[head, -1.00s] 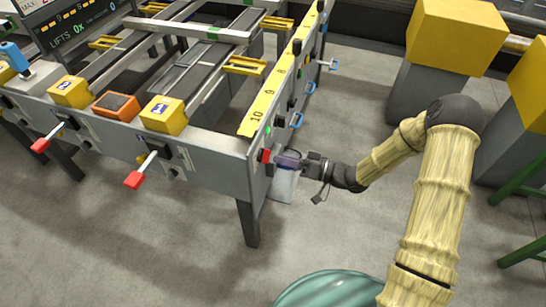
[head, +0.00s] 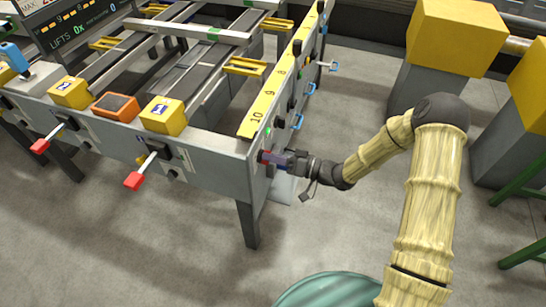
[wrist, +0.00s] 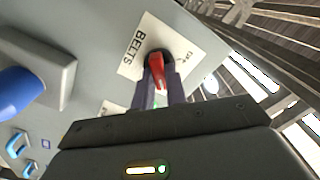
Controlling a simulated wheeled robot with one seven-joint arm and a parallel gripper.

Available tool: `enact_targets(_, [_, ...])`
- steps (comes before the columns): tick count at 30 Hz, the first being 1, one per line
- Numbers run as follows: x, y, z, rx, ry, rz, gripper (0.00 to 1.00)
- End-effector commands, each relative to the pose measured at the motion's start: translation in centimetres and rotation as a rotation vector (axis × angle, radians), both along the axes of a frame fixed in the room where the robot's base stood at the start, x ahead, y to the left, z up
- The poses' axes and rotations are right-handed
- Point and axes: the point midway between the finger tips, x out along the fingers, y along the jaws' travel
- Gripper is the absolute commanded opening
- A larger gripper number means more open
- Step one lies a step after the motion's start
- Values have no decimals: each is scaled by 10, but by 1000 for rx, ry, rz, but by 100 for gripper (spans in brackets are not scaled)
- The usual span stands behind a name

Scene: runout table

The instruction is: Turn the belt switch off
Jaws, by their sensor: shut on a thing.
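The belt switch shows in the wrist view as a red handle (wrist: 157,70) on a dark round base, on a white label that reads "BELTS". My gripper (wrist: 161,78) has one dark finger on each side of the red handle and is shut on it. In the head view, my gripper (head: 271,158) reaches the end panel of the table (head: 215,152) from the right. The rest of the label's lettering is partly hidden or too slanted to read.
A large blue knob (wrist: 18,92) on a grey block stands out from the panel beside the switch. Blue handles (head: 298,121) line the table's right side. Red-tipped levers (head: 134,180) stick out in front. Yellow-topped grey blocks (head: 455,38) stand right; open floor lies between.

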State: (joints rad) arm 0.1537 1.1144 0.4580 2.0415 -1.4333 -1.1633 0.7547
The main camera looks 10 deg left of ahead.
Motion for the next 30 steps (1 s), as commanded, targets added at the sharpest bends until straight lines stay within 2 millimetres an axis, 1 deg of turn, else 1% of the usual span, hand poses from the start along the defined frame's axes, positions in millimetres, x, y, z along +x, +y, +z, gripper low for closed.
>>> enact_targets(8, [0, -1, -1, -7, -61, -1, 0])
enact_targets(14, [0, -1, -1, -16, -171, -2, 0])
enact_targets(20, [-1, -1, -2, -30, -333, -1, 0])
enact_targets(30, [-2, -1, -3, -56, -656, -1, 0])
